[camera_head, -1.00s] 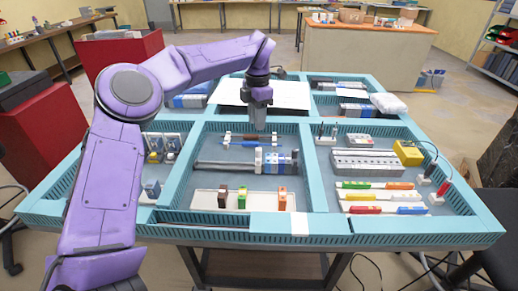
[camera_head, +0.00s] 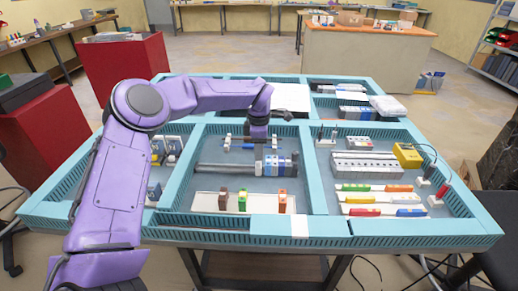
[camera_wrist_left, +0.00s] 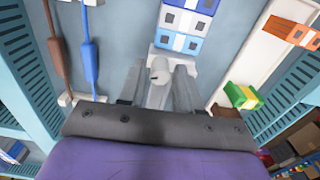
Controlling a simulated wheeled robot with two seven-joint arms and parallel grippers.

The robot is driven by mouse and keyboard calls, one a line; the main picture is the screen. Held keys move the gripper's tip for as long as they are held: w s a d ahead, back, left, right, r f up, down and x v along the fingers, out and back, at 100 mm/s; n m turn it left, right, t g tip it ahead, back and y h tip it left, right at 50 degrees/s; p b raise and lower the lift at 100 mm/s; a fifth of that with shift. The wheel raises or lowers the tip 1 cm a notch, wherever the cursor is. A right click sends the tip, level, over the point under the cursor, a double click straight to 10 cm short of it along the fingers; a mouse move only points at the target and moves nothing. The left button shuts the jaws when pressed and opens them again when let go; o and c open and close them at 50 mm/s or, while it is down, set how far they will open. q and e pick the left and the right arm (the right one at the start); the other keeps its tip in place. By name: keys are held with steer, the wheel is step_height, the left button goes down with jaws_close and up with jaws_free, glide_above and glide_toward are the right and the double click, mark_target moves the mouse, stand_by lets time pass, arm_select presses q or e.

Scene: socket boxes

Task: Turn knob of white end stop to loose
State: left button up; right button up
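The white end stop (camera_head: 259,162) stands at the left end of the row of blue, white and grey terminal blocks on the rail in the middle tray. In the left wrist view its pale round knob (camera_wrist_left: 160,70) lies between the fingertips. My left gripper (camera_head: 257,142) points down over the end stop. In the left wrist view its two fingers (camera_wrist_left: 163,80) stand apart on either side of the knob, with a small gap showing. Whether the tips touch the knob I cannot tell. My right gripper is in neither view.
A white strip with brown, green and orange blocks (camera_head: 242,200) lies in front. Teal tray walls (camera_head: 182,170) surround this compartment.

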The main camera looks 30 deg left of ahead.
arm_select(q)
jaws_close()
steer(key=shift+n, duration=0.3)
steer(key=n, duration=0.3)
steer(key=shift+b, duration=0.3)
steer(key=n+b, duration=0.1)
steer(key=n, duration=0.2)
steer(key=shift+n, duration=0.3)
steer(key=n+b, duration=0.1)
steer(key=n, duration=0.3)
steer(key=shift+f, duration=0.1)
steer(key=shift+n+b, duration=0.9)
steer(key=shift+n, duration=1.2)
